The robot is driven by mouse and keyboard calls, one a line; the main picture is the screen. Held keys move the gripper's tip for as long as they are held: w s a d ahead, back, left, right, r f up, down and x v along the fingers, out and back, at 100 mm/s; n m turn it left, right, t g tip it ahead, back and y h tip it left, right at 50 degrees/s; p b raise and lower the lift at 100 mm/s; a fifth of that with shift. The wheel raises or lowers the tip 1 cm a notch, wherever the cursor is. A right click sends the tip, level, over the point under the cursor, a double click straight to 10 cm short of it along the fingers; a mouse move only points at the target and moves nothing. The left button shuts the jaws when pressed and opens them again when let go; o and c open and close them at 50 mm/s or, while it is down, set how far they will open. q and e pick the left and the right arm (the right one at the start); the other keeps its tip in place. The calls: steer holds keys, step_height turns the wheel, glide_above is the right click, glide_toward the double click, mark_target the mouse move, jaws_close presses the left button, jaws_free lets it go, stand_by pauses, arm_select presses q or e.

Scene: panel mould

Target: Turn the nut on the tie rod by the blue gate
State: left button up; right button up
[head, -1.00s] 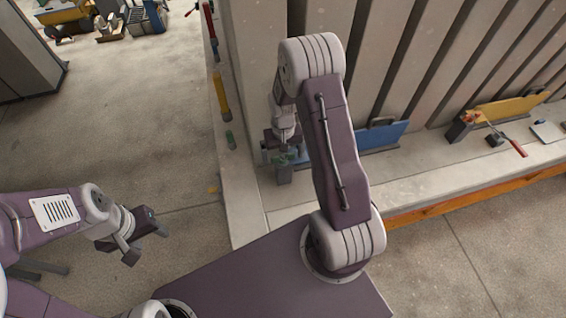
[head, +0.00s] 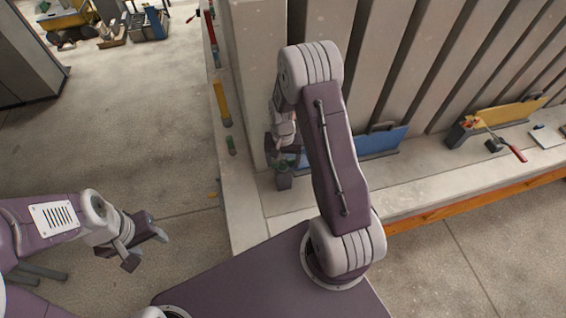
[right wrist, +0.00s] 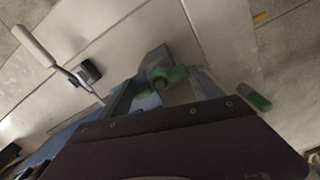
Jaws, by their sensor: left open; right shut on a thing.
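The blue gate (head: 380,141) stands at the foot of the ribbed wall, partly hidden by my right arm. The tie rod itself is mostly hidden by the block and fingers. My left gripper (head: 146,248) is open and empty over the floor at the lower left.
A yellow gate (head: 505,112), a red-handled tool (head: 508,149) and a flat pad (head: 546,136) lie further right along the ledge. A yellow piece (head: 221,104) and a green piece (head: 231,145) lie on the left ledge.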

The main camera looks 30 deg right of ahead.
steer(key=m, duration=0.3)
jaws_close()
steer(key=shift+m+p, duration=0.35)
steer(key=shift+m, duration=1.55)
